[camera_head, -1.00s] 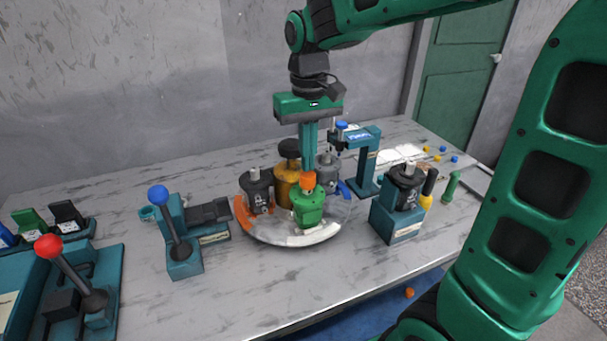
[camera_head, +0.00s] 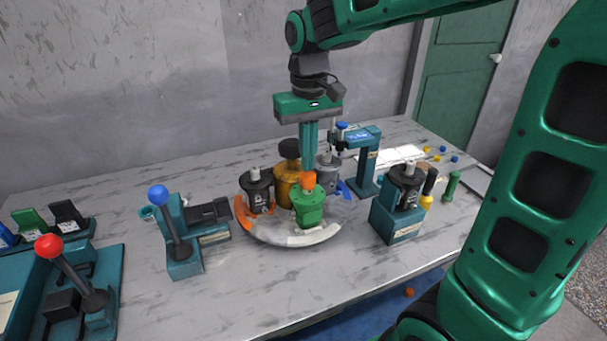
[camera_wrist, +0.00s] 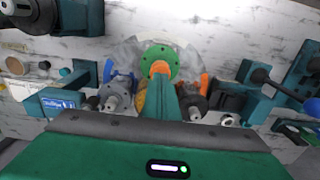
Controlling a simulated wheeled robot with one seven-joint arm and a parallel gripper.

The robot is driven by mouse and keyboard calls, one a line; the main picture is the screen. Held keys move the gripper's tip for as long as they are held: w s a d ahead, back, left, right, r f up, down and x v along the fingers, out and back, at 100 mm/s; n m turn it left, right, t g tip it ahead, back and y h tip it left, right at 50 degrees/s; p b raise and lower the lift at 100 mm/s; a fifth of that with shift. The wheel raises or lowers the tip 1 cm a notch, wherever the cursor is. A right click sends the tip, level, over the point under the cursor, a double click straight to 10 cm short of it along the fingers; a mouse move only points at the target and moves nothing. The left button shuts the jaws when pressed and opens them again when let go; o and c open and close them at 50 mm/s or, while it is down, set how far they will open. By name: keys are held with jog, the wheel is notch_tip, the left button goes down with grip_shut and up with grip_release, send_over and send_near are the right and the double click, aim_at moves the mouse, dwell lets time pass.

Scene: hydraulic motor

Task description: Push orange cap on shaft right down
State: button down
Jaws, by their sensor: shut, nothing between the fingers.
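The orange cap (camera_head: 308,181) sits on top of the green motor (camera_head: 308,207), which stands at the front of the round turntable (camera_head: 290,238). In the wrist view the cap (camera_wrist: 160,68) shows at the centre of the green motor's round top (camera_wrist: 158,52). My gripper (camera_head: 308,170) is shut and empty, pointing down with its fingertips right at the cap, seemingly touching it. The fingers hide part of the cap and the whole shaft, so I cannot tell how far down the cap sits.
A black motor (camera_head: 256,190), a yellow motor (camera_head: 287,185) and a grey motor (camera_head: 327,172) share the turntable. A teal press (camera_head: 366,165) stands behind right, a teal stand with a black motor (camera_head: 398,215) at right, a blue-knobbed lever (camera_head: 172,225) at left.

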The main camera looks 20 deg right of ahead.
jog(key=shift+f, duration=1.5)
jog(key=shift+r, duration=0.1)
jog(key=shift+r, duration=3.2)
jog(key=shift+d, duration=0.1)
jog(key=s+d+f+m, duration=0.3)
jog(key=s+d+f, duration=0.2)
jog(key=s+d, duration=0.3)
jog(key=s+d+f+m, duration=0.3)
jog(key=s+d+f, duration=0.2)
jog(key=s, duration=1)
jog(key=d, duration=0.3)
jog(key=shift+s+d, duration=0.2)
jog(key=shift+d, duration=0.1)
jog(key=shift+w+f, duration=0.25)
jog(key=shift+w, duration=0.45)
